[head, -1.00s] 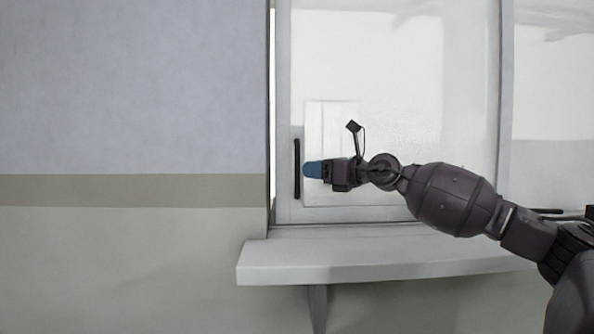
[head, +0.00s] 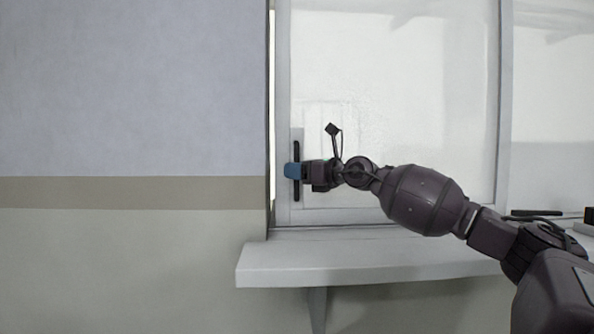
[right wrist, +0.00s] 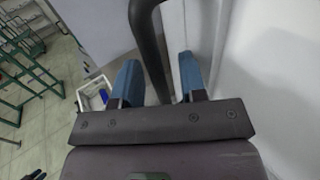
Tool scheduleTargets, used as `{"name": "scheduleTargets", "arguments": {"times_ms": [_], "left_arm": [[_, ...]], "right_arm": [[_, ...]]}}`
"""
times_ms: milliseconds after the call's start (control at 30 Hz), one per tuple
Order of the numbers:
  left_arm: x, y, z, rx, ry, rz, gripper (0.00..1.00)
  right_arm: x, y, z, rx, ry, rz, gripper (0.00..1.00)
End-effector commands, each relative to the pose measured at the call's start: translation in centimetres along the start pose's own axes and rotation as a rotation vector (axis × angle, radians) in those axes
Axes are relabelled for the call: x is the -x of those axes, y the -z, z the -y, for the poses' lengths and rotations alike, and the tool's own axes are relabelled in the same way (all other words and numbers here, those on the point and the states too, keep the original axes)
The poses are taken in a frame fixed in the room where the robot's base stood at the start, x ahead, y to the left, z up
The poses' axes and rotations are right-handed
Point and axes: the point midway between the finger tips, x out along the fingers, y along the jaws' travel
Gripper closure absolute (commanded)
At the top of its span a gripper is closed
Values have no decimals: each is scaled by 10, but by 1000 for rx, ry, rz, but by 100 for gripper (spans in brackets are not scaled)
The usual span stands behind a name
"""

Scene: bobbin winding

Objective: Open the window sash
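The window sash (head: 350,214) is a pale frame with a large glass pane in the head view. A black vertical bar handle (head: 297,150) is fixed on its left stile. My right gripper (head: 292,171) is at the handle's middle, its blue fingertips overlapping the bar. In the right wrist view, the handle (right wrist: 147,40) runs between the two blue fingers of my right gripper (right wrist: 160,80), with a gap visible on both sides. The fingers are open around the bar. My left gripper is not in view.
A white sill (head: 370,262) juts out below the window, under my right forearm. The wall (head: 130,90) left of the window is bare. A narrow bright strip shows at the sash's left edge. Green metal racks (right wrist: 30,60) stand off to the left in the right wrist view.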

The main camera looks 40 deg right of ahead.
Motion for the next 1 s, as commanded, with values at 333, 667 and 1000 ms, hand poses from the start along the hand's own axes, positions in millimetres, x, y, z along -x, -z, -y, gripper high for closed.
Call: {"name": "scheduleTargets", "arguments": {"times_ms": [333, 667, 1000], "left_arm": [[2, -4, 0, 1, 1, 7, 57], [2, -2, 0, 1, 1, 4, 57], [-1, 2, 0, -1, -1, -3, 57]], "right_arm": [[-2, 0, 0, 0, -1, 0, 62], [-2, 0, 0, 0, -1, 0, 100], [-2, 0, 1, -1, -1, 0, 100]]}}
